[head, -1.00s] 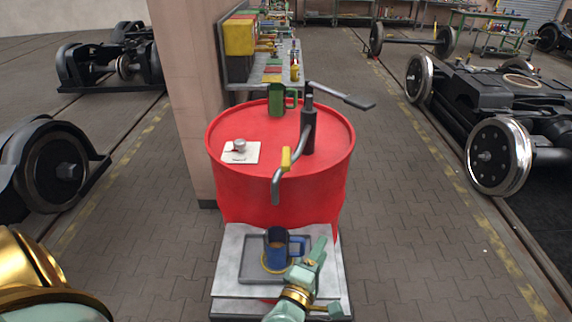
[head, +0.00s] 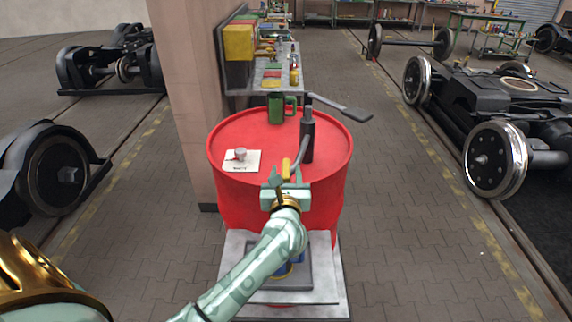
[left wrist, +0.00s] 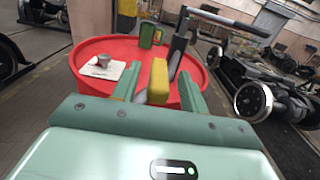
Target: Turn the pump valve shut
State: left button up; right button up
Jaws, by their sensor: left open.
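A dark pump (head: 308,138) stands on a red drum (head: 232,185), with a crank arm reaching right and a grey spout (head: 300,150) curving down toward me. A yellow valve handle (head: 287,170) sits upright on the spout. My left gripper (head: 288,182) is at the drum's near edge, right at the valve handle. In the left wrist view the yellow handle (left wrist: 158,82) stands between the two open fingers of the left gripper (left wrist: 158,76), with gaps visible on both sides. The spout's lower end is hidden behind my gripper. My right gripper is out of view.
A blue mug (head: 299,257), mostly hidden by my left arm, stands on a grey tray on a pale stand (head: 233,268) below. A pillar (head: 185,90) stands left.

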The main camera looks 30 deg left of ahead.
aim_at(286, 167)
pick_arm(q)
jog(key=shift+x, duration=1.55)
